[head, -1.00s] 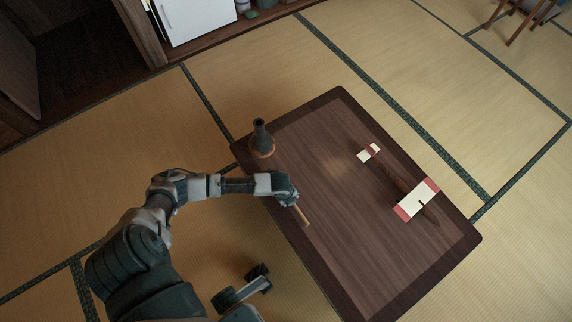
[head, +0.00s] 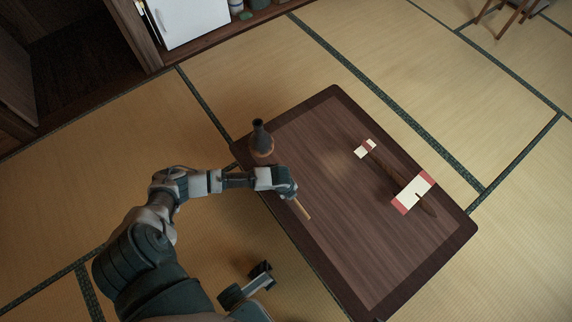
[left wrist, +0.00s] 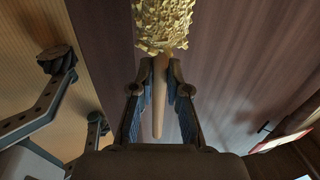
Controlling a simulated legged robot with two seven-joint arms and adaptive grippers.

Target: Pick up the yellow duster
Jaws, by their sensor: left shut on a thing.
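The yellow duster shows in the left wrist view, with its shaggy yellow head (left wrist: 163,22) at the top and its light wooden handle (left wrist: 159,115) running down between my fingers. My left gripper (left wrist: 160,78) is shut on that handle. In the head view my left gripper (head: 290,193) is over the left edge of the low table. Only the handle (head: 301,209) sticks out there; the yellow head is hidden by the gripper. I cannot tell whether the duster touches the table. My right gripper (head: 248,284) is open and empty, low beside the table.
The dark wooden low table (head: 330,225) carries a dark vase (head: 261,140) close to my left gripper. The table's middle is clear. Tatami surrounds it.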

